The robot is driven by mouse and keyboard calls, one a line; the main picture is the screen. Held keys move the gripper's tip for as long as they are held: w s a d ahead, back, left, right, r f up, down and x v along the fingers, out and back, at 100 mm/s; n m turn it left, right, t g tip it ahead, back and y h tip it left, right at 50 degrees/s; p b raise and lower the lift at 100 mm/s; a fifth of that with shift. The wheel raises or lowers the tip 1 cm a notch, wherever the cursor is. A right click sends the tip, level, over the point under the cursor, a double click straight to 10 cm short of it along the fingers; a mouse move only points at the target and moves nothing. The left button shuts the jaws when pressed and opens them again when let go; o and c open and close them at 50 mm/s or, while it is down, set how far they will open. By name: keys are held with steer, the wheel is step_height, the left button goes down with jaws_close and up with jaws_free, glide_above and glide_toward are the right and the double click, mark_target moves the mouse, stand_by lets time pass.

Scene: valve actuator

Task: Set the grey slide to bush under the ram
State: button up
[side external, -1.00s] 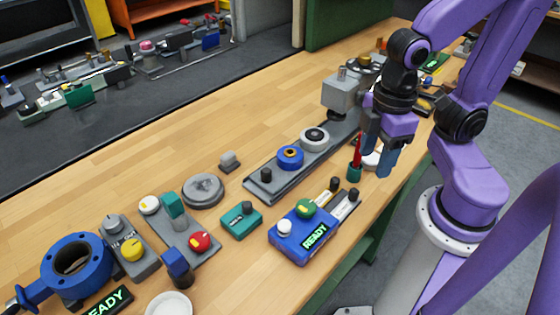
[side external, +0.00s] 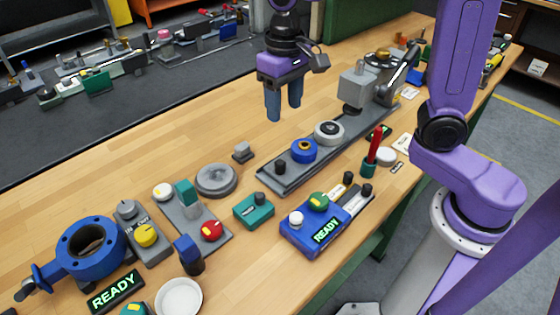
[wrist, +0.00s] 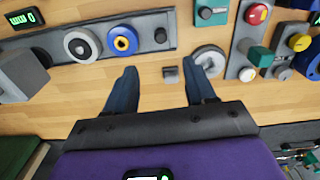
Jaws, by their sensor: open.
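The grey slide (side external: 270,184) is a long flat bar with a black knob (side external: 281,169) at its near end. It carries a blue ring (side external: 303,150) and a light grey ring (side external: 329,132) with a dark centre; I cannot tell which is the bush. The grey ram block (side external: 358,88) stands over its far end, and neither ring is under the block. In the wrist view the slide's knob (wrist: 160,36), blue ring (wrist: 122,40) and grey ring (wrist: 80,46) lie along the top. My gripper (side external: 284,110) is open and empty, above the bench behind the slide.
A small grey block (side external: 241,151) and a round grey disc (side external: 216,180) sit left of the slide. A teal box (side external: 253,209), a blue READY box (side external: 315,225) and a red pen in a holder (side external: 373,150) stand nearby. The bench behind the slide is mostly clear.

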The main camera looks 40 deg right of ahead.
steer(key=w, duration=0.1)
glide_toward(280, 162)
steer(key=shift+m, duration=0.4)
step_height(280, 162, down, 10)
steer(key=shift+f, duration=0.1)
steer(key=shift+d, duration=0.1)
jaws_close()
